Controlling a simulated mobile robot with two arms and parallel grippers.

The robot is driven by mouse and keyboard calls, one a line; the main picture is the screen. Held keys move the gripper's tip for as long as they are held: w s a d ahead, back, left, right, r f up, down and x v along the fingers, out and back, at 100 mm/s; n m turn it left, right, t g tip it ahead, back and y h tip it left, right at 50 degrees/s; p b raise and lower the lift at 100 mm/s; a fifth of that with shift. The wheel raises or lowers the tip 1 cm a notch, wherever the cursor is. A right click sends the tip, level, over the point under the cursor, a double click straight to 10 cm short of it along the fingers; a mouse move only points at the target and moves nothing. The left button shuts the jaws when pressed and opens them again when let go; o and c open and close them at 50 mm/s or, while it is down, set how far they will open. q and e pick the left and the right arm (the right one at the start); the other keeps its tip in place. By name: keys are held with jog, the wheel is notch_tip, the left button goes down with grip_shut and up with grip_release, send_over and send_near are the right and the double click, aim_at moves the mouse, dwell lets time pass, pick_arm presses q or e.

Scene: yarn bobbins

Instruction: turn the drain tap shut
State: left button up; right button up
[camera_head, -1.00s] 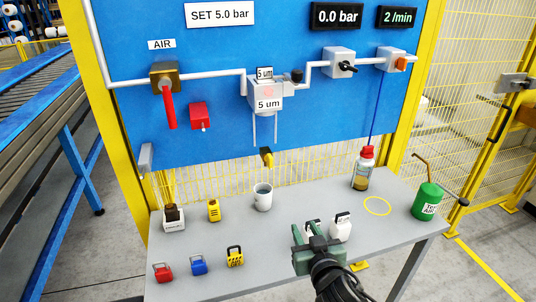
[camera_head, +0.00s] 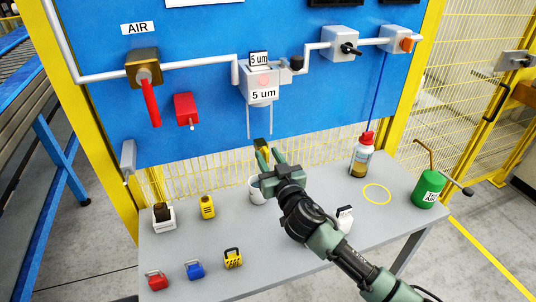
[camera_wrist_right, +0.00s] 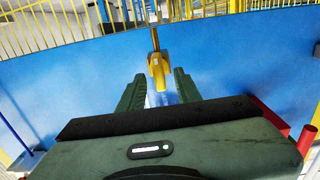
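The drain tap is a small yellow fitting (camera_head: 262,145) with a dark top in the head view. It sits under the clear bowl of the 5 um filter (camera_head: 262,84) on the blue panel. In the right wrist view the yellow tap (camera_wrist_right: 158,70) appears between and just beyond the two green fingers. My right gripper (camera_head: 269,158) is open and empty at the tap, its fingers apart (camera_wrist_right: 159,80). Contact with the tap cannot be told. The gripper partly covers the tap in the head view. My left gripper is not in view.
A white cup (camera_head: 257,191) stands below the tap, partly behind my right gripper. The grey table (camera_head: 300,243) holds several small items, a red-capped bottle (camera_head: 363,155) and a green can (camera_head: 428,188). A red-handled air valve (camera_head: 150,100) is on the panel's left.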

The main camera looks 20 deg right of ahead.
grip_shut()
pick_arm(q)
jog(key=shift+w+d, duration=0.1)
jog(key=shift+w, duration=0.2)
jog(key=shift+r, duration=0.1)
pick_arm(e)
jog(key=shift+n, duration=0.4)
jog(key=n, duration=0.4)
jog(key=shift+a, duration=0.25)
jog(key=n+p, duration=0.1)
jog(key=n, duration=0.3)
jog(key=shift+a+f+n, duration=0.1)
jog(key=shift+a+n, duration=0.05)
jog(key=shift+n, duration=0.15)
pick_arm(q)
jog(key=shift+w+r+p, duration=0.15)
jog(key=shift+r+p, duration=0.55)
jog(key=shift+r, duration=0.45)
pick_arm(e)
jog(key=shift+a+f+n, duration=0.1)
jog(key=shift+f+n, duration=0.05)
jog(key=shift+n, duration=1.25)
jog(key=shift+a+f+n, duration=0.1)
jog(key=shift+f+n, duration=0.05)
jog(key=shift+n, duration=1.25)
jog(key=shift+f+n, duration=0.15)
jog(key=shift+n, duration=1.25)
